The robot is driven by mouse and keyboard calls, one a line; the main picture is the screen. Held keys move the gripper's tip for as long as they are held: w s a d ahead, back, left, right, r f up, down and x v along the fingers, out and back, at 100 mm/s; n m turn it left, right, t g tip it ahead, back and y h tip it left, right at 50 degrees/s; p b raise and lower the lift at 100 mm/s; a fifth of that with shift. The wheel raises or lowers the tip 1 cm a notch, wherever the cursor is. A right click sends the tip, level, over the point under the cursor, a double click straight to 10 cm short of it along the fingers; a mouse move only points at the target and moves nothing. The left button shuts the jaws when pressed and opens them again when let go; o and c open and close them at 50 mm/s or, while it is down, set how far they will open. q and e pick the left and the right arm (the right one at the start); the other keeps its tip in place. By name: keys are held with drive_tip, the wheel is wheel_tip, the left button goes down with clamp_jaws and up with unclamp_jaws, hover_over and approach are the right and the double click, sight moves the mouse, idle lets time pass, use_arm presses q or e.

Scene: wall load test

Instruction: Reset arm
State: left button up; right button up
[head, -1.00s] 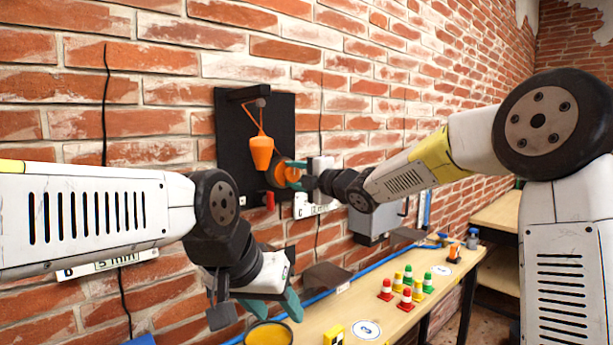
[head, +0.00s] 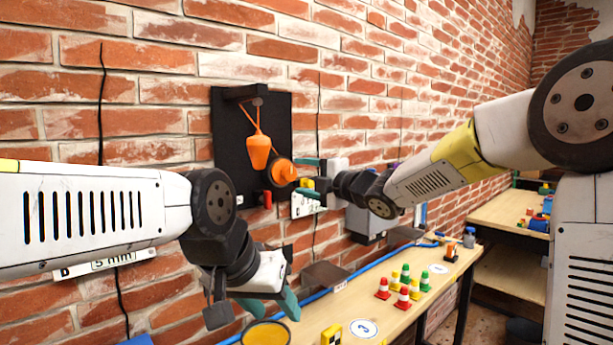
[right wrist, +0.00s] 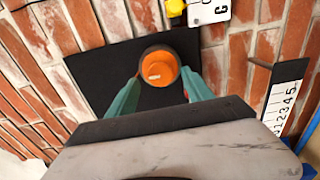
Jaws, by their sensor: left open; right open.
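My right gripper (head: 307,177) is open in front of the black wall panel (head: 231,150). In the right wrist view its teal fingers (right wrist: 158,92) stand on either side of an orange round knob (right wrist: 158,68) with a dark rim; I cannot tell whether they touch it. In the head view the orange knob (head: 283,172) sits at the panel's right edge, just left of the fingers. An orange plumb weight (head: 258,152) hangs by a cord from the panel's top arm. My left gripper (head: 268,302) is open and empty, low at centre, above a yellow-topped round container (head: 266,334).
The wooden bench (head: 400,318) along the wall carries several small red, green and yellow striped cones (head: 403,293) and a yellow-black block (head: 332,335). A grey wall box (head: 366,222) is right of the panel. A second bench (head: 508,215) stands at the far right.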

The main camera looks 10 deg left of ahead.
drive_tip(key=shift+v, duration=1.15)
drive_tip(key=s+d+f+m+h, duration=0.2)
drive_tip(key=s+d+m+h, duration=0.15)
drive_tip(key=d+m, duration=0.3)
drive_tip(key=s+d+f+m+t+h, duration=0.1)
drive_tip(key=s+d+f+m+h, duration=0.1)
drive_tip(key=d+m+h, duration=0.45)
drive_tip(key=s+d+f+m+h, duration=0.1)
drive_tip(key=s+d+m+h, duration=0.2)
drive_tip(key=d, duration=0.6)
drive_tip(key=s+d+f+m+g, duration=0.1)
drive_tip(key=s+f+m+g, duration=0.1)
drive_tip(key=s, duration=0.4)
drive_tip(key=s+d+f+m+g, duration=0.2)
drive_tip(key=s+f+m, duration=0.3)
drive_tip(key=s+m, duration=0.1)
drive_tip(key=s+d+f+m+g+y, duration=0.1)
drive_tip(key=s+d+f+m, duration=0.1)
drive_tip(key=s, duration=0.6)
drive_tip(key=shift+s+f+m+g, duration=0.2)
drive_tip(key=shift+f+m+g, duration=0.2)
drive_tip(key=shift+f+m, duration=0.55)
drive_tip(key=shift+d+r, duration=0.15)
